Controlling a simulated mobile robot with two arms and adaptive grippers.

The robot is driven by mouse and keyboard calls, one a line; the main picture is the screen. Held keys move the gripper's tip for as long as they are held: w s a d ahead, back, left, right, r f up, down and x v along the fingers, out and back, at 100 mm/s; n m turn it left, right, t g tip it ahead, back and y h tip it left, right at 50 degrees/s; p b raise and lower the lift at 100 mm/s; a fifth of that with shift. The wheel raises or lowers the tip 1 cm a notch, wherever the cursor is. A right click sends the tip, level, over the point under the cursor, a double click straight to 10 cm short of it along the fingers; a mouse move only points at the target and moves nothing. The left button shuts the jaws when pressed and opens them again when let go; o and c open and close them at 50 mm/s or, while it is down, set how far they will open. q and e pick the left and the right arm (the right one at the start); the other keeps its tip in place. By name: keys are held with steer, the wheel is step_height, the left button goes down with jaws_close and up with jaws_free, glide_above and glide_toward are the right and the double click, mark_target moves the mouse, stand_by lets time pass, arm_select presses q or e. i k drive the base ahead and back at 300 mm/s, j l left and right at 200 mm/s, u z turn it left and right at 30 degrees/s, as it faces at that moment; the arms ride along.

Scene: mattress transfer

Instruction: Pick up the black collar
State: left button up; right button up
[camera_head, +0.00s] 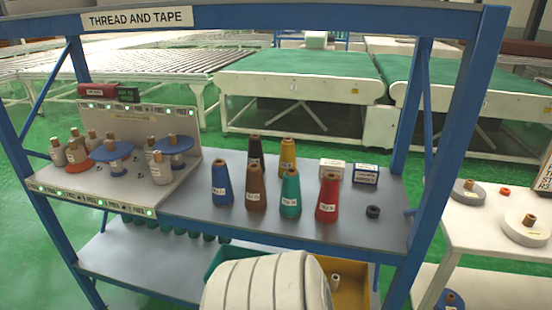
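A small black ring, which looks like the black collar (373,211), lies flat on the grey upper shelf (345,235) of the blue rack, near its right front corner. It sits just right of the red thread cone (327,199), apart from it, and nothing covers it. Neither of my grippers shows in the head view.
Blue (221,184), brown (256,188) and teal (290,194) cones stand left of the red one. Behind the collar are a white box (331,169) and a dark blue box (365,175). A blue post (448,150) rises at right. A spool tray (180,196) stands at left.

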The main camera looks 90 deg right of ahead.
mark_target(373, 212)
steer(key=z, duration=3.4)
steer(key=i+l+u, duration=0.45)
steer(key=l+u, duration=0.15)
steer(key=i+l+u, duration=0.3)
steer(key=l+u, duration=0.3)
steer(key=l, duration=0.2)
steer(key=k+z, duration=0.35)
steer(key=i+u, duration=0.35)
